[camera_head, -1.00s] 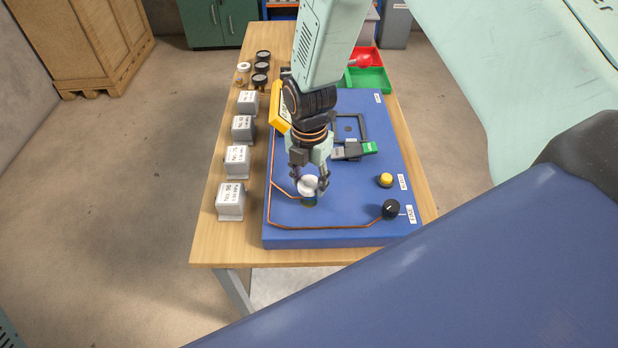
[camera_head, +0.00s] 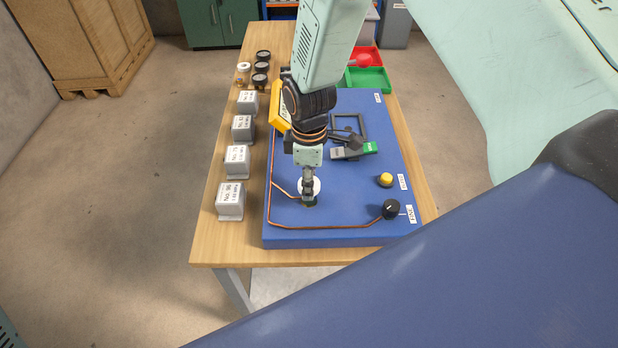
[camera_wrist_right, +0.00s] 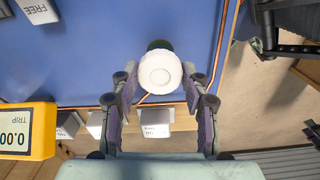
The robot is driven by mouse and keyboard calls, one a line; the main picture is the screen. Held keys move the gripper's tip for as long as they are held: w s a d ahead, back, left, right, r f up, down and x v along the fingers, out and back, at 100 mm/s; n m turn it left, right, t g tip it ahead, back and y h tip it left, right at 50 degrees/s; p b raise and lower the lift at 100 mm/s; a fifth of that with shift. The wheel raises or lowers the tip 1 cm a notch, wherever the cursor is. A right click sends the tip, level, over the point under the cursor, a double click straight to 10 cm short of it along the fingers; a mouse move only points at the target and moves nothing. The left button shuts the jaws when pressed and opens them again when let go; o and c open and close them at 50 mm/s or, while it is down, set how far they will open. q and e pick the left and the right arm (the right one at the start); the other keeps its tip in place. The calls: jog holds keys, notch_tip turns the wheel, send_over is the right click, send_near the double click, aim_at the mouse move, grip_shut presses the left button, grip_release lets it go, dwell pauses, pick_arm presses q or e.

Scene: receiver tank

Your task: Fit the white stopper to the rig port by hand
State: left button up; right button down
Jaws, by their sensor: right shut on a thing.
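The white stopper (camera_head: 316,186) is a round white cap, partly hidden by my right gripper (camera_head: 309,189) in the head view. My right gripper is shut on the stopper, with a finger on each side of it in the right wrist view (camera_wrist_right: 160,75). The rig port (camera_head: 310,203) is a small dark fitting near the front of the blue rig. The stopper is at the port's top; I cannot tell how far it is seated. In the wrist view a dark round part (camera_wrist_right: 158,45) shows just behind the stopper. My left gripper is not in view.
The blue rig (camera_head: 340,240) carries copper tubing (camera_head: 300,227), a yellow button (camera_head: 386,180), a black knob (camera_head: 391,209) and a yellow meter (camera_head: 279,105). Several grey labelled blocks (camera_head: 230,201) stand left. Green (camera_head: 370,80) and red (camera_head: 376,57) trays stand behind.

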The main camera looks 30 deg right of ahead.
jog(key=m, duration=0.6)
jog(key=c, duration=1.1)
grip_release()
jog(key=shift+m, duration=1)
jog(key=shift+c, duration=0.2)
jog(key=o, duration=0.5)
jog(key=shift+o, duration=0.2)
notch_tip(320, 180, up, 7)
jog(key=p, duration=0.6)
jog(key=shift+r+p, duration=0.15)
jog(key=shift+p, duration=0.25)
jog(key=shift+f, duration=0.2)
